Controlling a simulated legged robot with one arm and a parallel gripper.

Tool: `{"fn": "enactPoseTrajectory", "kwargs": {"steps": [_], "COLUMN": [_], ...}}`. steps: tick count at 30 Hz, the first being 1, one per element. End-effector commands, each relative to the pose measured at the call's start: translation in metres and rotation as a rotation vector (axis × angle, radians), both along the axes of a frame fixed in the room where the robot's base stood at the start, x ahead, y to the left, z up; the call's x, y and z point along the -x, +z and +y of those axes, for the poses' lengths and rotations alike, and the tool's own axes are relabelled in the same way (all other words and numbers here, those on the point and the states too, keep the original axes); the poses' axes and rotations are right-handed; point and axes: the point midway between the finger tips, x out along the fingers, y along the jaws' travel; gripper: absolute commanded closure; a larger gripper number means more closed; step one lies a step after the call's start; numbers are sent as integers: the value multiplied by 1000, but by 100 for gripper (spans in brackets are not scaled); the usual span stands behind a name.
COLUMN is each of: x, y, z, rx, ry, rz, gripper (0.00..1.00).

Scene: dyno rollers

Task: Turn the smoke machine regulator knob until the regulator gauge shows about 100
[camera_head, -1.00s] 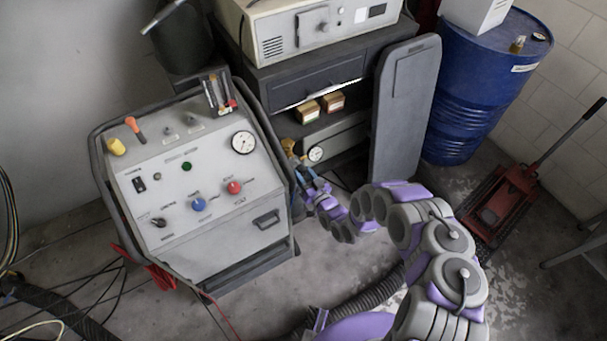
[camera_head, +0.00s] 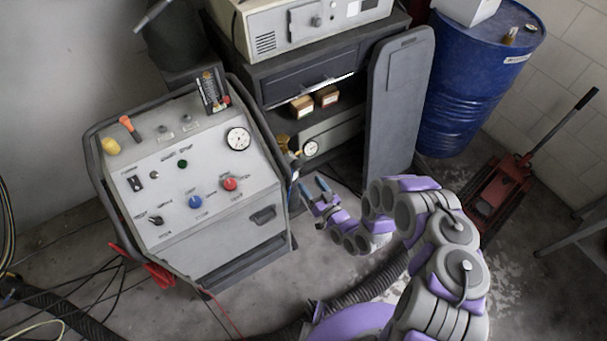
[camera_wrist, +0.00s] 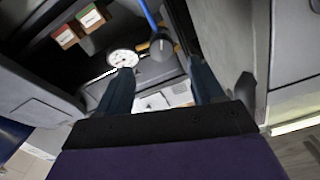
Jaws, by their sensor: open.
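A white round gauge (camera_head: 310,148) shows low on the cabinet front, just right of the console, in the head view. The wrist view shows what appears to be the same gauge (camera_wrist: 122,58), tilted, its needle too small to read. A dark round knob (camera_wrist: 160,47) sits right of that gauge, with a blue hose above it. Yellow brass fittings (camera_head: 284,143) show beside the console edge. My gripper (camera_head: 314,187) is open and empty, in front of and below the gauge. In the wrist view my gripper's fingers (camera_wrist: 163,85) point toward the knob, apart from it.
The grey console (camera_head: 225,250) with red and blue knobs and a larger gauge (camera_head: 238,138) stands left of my gripper. A grey upright panel (camera_head: 397,110) and blue drum (camera_head: 485,80) stand right. Two small boxes (camera_head: 314,101) sit on the shelf. A ribbed hose crosses the floor.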

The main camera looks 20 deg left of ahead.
Motion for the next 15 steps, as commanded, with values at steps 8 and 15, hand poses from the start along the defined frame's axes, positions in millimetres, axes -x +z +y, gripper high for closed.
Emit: {"fn": "enactPoseTrajectory", "kwargs": {"steps": [8, 15], "x": [38, 56], "y": [-2, -2], "z": [-47, -65], "rx": [-1, 2], "ry": [-5, 0], "rz": [5, 4], "gripper": [33, 33]}}
